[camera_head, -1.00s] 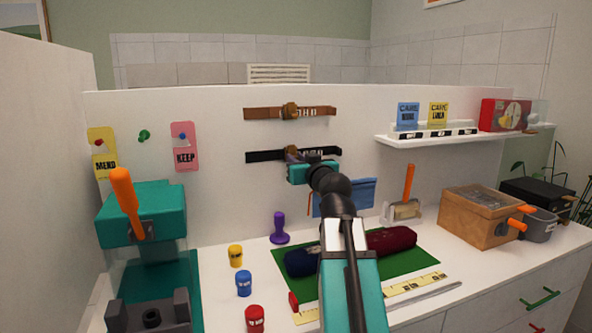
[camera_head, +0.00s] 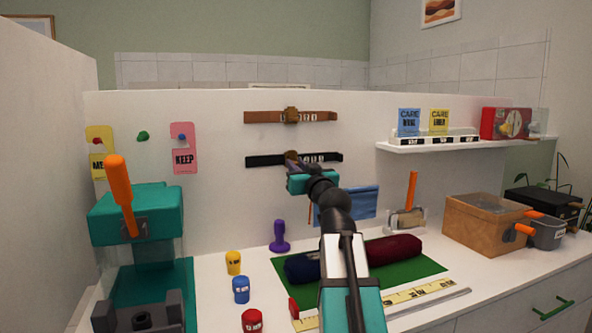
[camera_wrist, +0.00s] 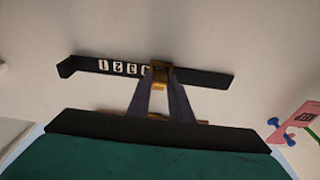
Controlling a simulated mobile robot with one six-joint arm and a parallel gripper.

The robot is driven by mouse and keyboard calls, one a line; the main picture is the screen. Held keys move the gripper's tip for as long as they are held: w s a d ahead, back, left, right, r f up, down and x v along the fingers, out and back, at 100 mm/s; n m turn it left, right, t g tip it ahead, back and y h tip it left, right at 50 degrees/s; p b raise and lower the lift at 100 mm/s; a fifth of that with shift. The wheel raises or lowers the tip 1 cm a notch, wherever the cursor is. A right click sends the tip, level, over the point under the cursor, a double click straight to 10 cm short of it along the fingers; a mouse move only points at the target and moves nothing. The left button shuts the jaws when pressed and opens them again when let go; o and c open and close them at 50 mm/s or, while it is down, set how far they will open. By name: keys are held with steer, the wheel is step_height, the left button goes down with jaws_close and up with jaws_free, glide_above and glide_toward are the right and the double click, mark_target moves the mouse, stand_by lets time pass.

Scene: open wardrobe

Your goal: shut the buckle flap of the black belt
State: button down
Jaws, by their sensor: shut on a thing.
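The black belt (camera_head: 264,160) is fixed level on the white back wall, below a brown belt. In the wrist view the black belt (camera_wrist: 208,79) runs across the wall, with white number tags beside its brass-coloured buckle flap (camera_wrist: 160,65). My gripper (camera_wrist: 166,84) reaches the buckle, with its two dark fingers close together and shut on the flap. The fingertips cover part of the buckle, so the flap's exact angle cannot be told. In the head view my gripper (camera_head: 291,157) is at the middle of the black belt and hides most of its buckle.
The brown belt (camera_head: 264,117) with its own buckle hangs just above. A blue cloth (camera_head: 358,203) is behind my arm. A purple stamp-like object (camera_head: 279,238), coloured jars and a green mat (camera_head: 412,269) with rolled cloths lie below. A shelf (camera_head: 410,147) juts out at right.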

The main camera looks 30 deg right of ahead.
steer(key=c, duration=1.6)
jaws_free()
steer(key=shift+w, duration=0.1)
steer(key=b+v, duration=0.7)
steer(key=v, duration=0.6)
steer(key=shift+s+f, duration=0.1)
steer(key=shift+s, duration=0.3)
